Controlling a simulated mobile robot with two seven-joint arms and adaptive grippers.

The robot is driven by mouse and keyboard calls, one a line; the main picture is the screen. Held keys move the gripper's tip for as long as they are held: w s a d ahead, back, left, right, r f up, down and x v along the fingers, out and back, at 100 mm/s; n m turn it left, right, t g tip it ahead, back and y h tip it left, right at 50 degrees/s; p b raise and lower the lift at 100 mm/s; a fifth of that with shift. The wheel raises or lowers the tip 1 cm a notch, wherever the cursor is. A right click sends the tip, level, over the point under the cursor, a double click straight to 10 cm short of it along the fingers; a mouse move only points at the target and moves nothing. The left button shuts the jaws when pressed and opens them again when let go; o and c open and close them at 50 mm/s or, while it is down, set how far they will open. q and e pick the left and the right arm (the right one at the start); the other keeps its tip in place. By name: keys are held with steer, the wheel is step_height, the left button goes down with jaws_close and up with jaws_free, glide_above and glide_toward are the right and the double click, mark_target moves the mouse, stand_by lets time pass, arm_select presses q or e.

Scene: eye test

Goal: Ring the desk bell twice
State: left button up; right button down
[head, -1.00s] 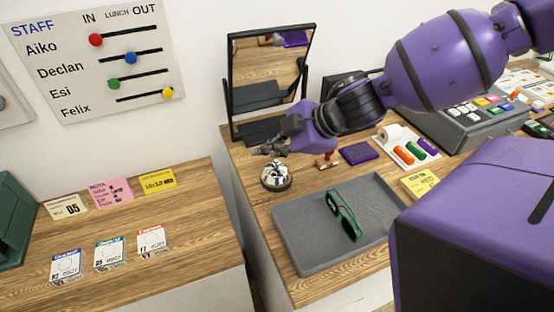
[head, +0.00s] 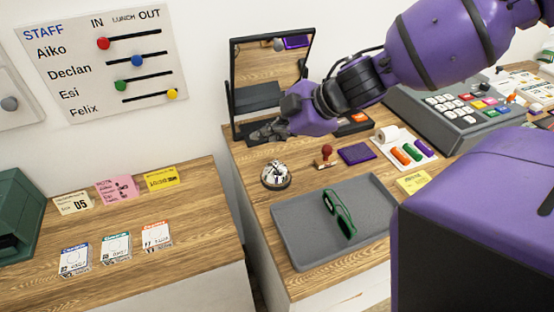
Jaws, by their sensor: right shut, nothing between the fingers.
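The desk bell (head: 276,176), silver on a dark base, stands on the wooden counter near its left edge, behind the grey tray. My right gripper (head: 256,136) is shut and empty. It shows behind and a little left of the bell, in front of the mirror's base, apart from the bell. Its exact height above the counter is hard to tell. The bell's top is uncovered. My left gripper is not in view.
A standing mirror (head: 236,85) is behind. A red-handled stamp (head: 326,155) and purple pad (head: 354,153) are right of the bell. A gap separates the left desk (head: 150,202).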

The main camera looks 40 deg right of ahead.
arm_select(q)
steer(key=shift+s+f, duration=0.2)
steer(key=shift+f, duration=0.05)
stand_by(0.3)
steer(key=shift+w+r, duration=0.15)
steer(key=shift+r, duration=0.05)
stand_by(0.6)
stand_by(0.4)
arm_select(e)
step_height(320, 180, up, 7)
steer(key=w+m+t+p, duration=0.1)
steer(key=w+m+t, duration=0.1)
steer(key=w, duration=0.1)
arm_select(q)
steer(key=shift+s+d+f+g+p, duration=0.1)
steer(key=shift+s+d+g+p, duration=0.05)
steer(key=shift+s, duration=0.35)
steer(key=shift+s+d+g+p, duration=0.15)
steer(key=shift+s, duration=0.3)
arm_select(e)
steer(key=s+f+n+g, duration=0.2)
steer(key=s+f, duration=0.1)
steer(key=shift+f, duration=0.15)
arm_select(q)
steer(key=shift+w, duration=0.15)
